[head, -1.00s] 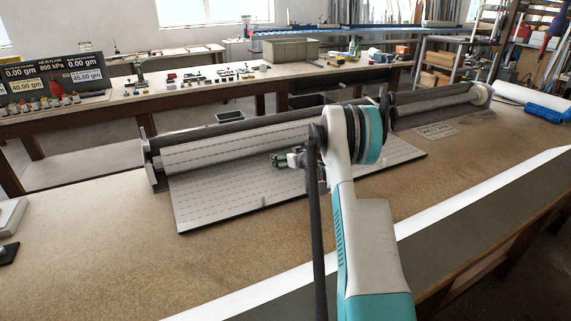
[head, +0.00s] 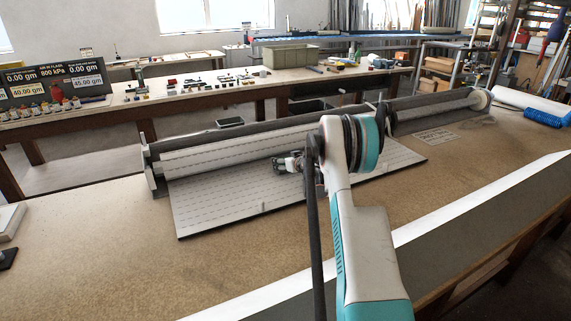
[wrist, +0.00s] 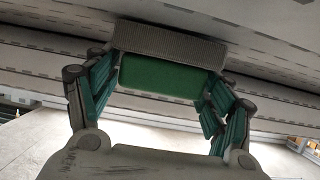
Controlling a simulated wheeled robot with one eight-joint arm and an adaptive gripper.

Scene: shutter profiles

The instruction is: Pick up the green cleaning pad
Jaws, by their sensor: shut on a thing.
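The green cleaning pad (wrist: 160,77) shows in the wrist view as a flat green block with a grey ridged strip (wrist: 170,43) along its upper edge. My gripper (wrist: 168,68) has its teal and grey fingers at the left and right ends of the pad, shut on it. In the head view my gripper (head: 279,163) is over the back part of the pale dashed board, near the long roller. The pad is too small to make out there, and my arm hides part of the area. I cannot tell whether the pad touches the surface behind it.
The pale dashed board (head: 215,205) lies on the brown bench (head: 110,250). A long roller assembly (head: 220,150) runs along its back edge. A printed plate (head: 436,136) and a blue coil (head: 543,118) lie to the right. The bench's left front is mostly clear.

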